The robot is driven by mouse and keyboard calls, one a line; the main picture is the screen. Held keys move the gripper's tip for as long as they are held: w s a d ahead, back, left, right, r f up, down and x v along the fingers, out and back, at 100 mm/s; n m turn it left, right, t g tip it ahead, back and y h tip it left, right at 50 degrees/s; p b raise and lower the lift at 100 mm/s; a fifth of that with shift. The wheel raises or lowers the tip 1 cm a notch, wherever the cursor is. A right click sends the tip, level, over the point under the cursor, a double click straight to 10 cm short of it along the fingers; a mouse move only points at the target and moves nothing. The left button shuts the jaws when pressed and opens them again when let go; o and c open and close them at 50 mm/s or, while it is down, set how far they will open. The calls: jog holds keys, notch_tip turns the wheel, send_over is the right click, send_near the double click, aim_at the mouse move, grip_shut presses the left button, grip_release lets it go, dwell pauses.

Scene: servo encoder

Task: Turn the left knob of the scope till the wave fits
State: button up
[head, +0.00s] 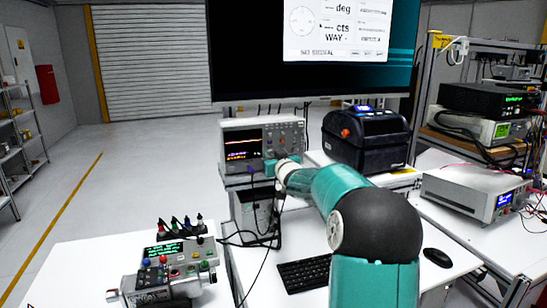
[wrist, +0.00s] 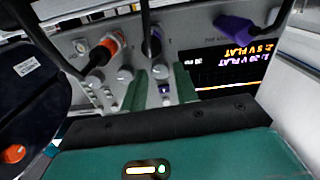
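The scope (head: 262,138) stands on a grey unit behind the desk, its lit screen (head: 242,143) at the left of its front. In the wrist view the scope's panel (wrist: 195,38) appears upside down, with flat traces on its screen (wrist: 228,80) and text reading roughly "5 V FLAT". My gripper (head: 278,162) is at the scope's lower right front. In the wrist view its two green fingers (wrist: 160,88) are apart, with a small grey knob (wrist: 160,72) showing between their tips. I cannot tell whether they touch it. Other small knobs (wrist: 95,78) show left of the fingers.
Cables with orange (wrist: 107,45) and purple (wrist: 235,28) plugs hang near the fingers. A dark printer-like box (head: 368,140) stands right of the scope. A large monitor (head: 245,60) hangs above. A keyboard (head: 305,272) and mouse (head: 437,257) lie on the desk.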

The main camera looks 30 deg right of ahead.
grip_shut()
jog(key=shift+n, duration=0.4)
jog(key=n, duration=0.3)
jog(key=shift+a, duration=0.1)
jog(key=shift+n, duration=1)
grip_release()
